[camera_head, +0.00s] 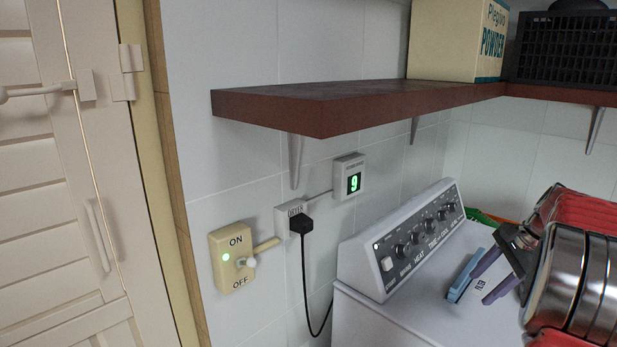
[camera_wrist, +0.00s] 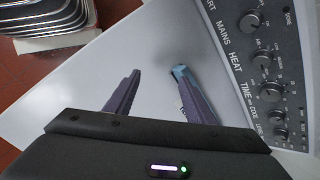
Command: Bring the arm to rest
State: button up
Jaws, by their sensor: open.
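My gripper (camera_head: 477,291) is at the right in the head view, over the white top of a machine (camera_head: 385,318). Its two purple fingers are apart, with nothing between them. They also show spread in the wrist view (camera_wrist: 157,80), above the same white top. A small blue piece (camera_head: 466,275) is beside the upper finger in the head view. In the wrist view the blue piece (camera_wrist: 180,71) is mostly hidden by the right finger. I cannot tell whether they touch. My arm reaches in from the right edge.
The machine's knob panel (camera_head: 413,240) is close to the fingers. A brown shelf (camera_head: 330,103) overhangs the wall, bearing a powder box (camera_head: 445,40) and a black crate (camera_head: 565,48).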

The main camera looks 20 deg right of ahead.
jog(key=s+a+n, duration=0.4)
jog(key=a+n, duration=0.3)
jog(key=a, duration=0.8)
jog(key=s+a+r+n+t+h, duration=0.1)
jog(key=s+a+n, duration=0.3)
jog(key=a, duration=1.1)
jog(key=s+a+r+n+h, duration=0.1)
jog(key=s+a+n, duration=0.4)
jog(key=a+n, duration=0.5)
jog(key=a, duration=0.5)
jog(key=shift+t, duration=0.3)
